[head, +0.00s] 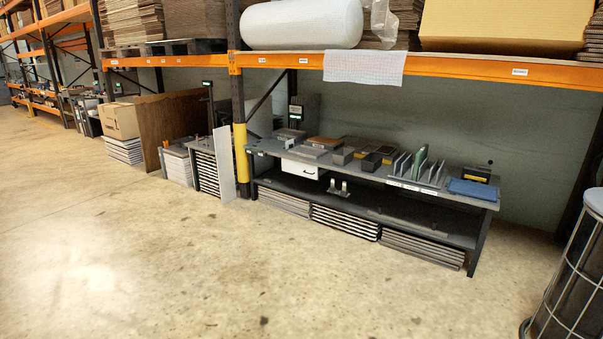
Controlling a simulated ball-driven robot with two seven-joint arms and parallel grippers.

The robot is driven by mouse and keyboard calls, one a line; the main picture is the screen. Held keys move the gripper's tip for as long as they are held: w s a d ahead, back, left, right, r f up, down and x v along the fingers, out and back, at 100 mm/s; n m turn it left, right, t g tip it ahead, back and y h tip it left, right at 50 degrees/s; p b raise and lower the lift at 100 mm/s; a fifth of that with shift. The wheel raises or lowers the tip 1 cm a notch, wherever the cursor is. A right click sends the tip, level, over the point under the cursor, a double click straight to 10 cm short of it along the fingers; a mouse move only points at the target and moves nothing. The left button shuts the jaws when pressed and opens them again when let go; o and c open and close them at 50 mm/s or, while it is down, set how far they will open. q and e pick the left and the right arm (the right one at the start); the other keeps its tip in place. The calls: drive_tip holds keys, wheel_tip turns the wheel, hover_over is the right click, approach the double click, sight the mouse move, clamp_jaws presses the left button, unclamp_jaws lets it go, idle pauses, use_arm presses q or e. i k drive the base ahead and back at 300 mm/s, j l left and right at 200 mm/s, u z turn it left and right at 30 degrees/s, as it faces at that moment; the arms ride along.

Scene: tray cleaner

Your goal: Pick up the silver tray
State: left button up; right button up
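I cannot single out the silver tray with certainty at this distance. Flat grey trays or sheets lie in stacks on the floor under the workbench: a left stack (284,202), a middle stack (346,222) and a right stack (422,248). On the bench top (262,148), a flat grey piece (304,152) lies at the left, and thin grey upright plates (402,164) stand in a rack at the right. Another stack of light and dark layers (207,172) stands left of the bench. Neither of my grippers is in view.
Open concrete floor (150,255) lies in front of the bench. A yellow-guarded rack post (241,150) stands at its left end. A barred round container (572,285) stands at the right edge. An orange shelf beam (450,67) runs above the bench.

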sight(311, 152)
drive_tip(key=i, duration=3.45)
